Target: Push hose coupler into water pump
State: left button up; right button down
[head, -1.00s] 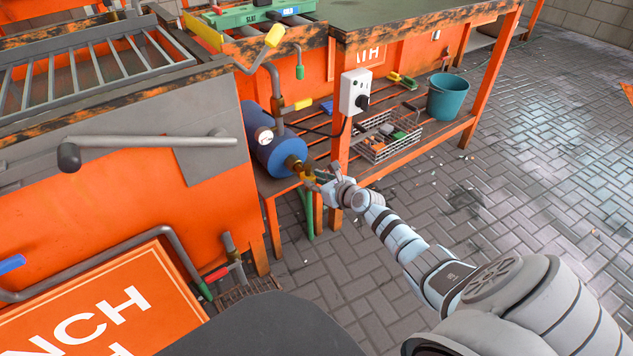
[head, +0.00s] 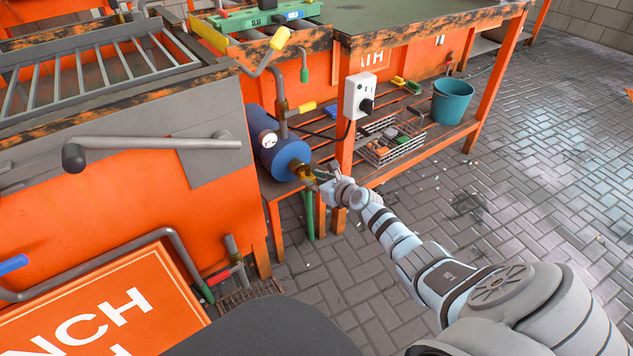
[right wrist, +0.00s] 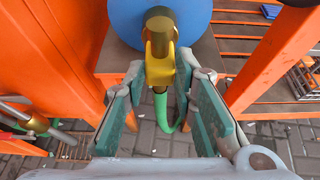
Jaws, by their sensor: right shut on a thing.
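A green hose (right wrist: 163,108) hangs from the coupler and curves under my right finger pad. My right gripper (head: 318,180) is at the pump's outlet, shut on the coupler, with green-padded fingers on both sides in the right wrist view (right wrist: 161,85). My left gripper is not in view.
An orange bench leg (head: 344,150) stands close to the right of my right gripper. A wire basket (head: 390,140) and a teal bucket (head: 451,100) sit on the lower shelf. A grey handle bar (head: 150,143) is at left. The paved floor is clear at right.

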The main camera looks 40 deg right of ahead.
jog(key=shift+w+d+r, duration=0.1)
jog(key=shift+w, duration=0.5)
jog(key=c, duration=0.8)
grip_release()
jog(key=shift+o, duration=0.2)
jog(key=shift+s+p, duration=1)
jog(key=shift+s, duration=0.1)
jog(key=shift+s+p, duration=1.1)
jog(key=shift+s, duration=1.3)
